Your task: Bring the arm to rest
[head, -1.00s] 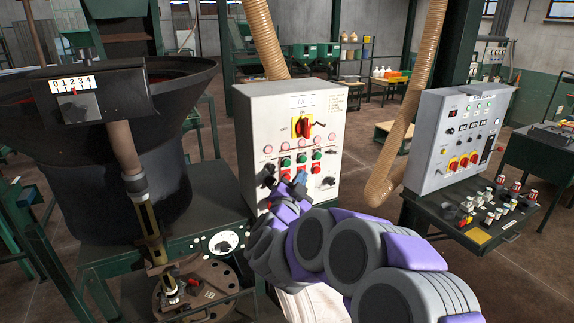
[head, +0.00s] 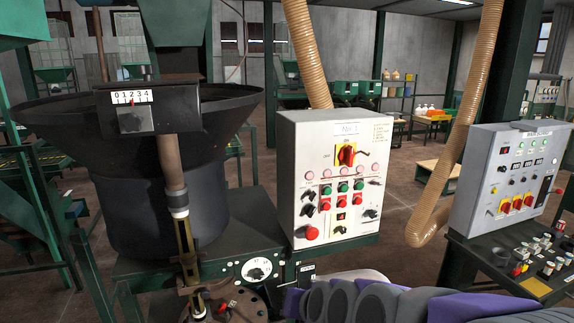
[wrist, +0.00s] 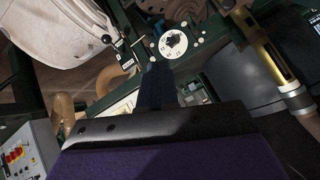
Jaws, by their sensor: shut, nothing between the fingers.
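My gripper (head: 292,303) shows at the bottom of the head view, low in front of the green stand and below the white control box (head: 335,170). My purple and grey arm lies nearly flat, reaching in from the lower right. In the wrist view my gripper (wrist: 157,85) is a dark, narrow shape with its fingers together and nothing held. It points towards the green machine frame, below a white round dial (wrist: 173,43). The fingertips are dark and hard to make out. The arm appears clear of the control box's buttons.
A black hopper (head: 140,200) stands at the left. A grey control panel (head: 505,180) stands at the right, and a tan hose (head: 465,120) hangs between the boxes. A pale bag (wrist: 60,35) hangs close by in the wrist view.

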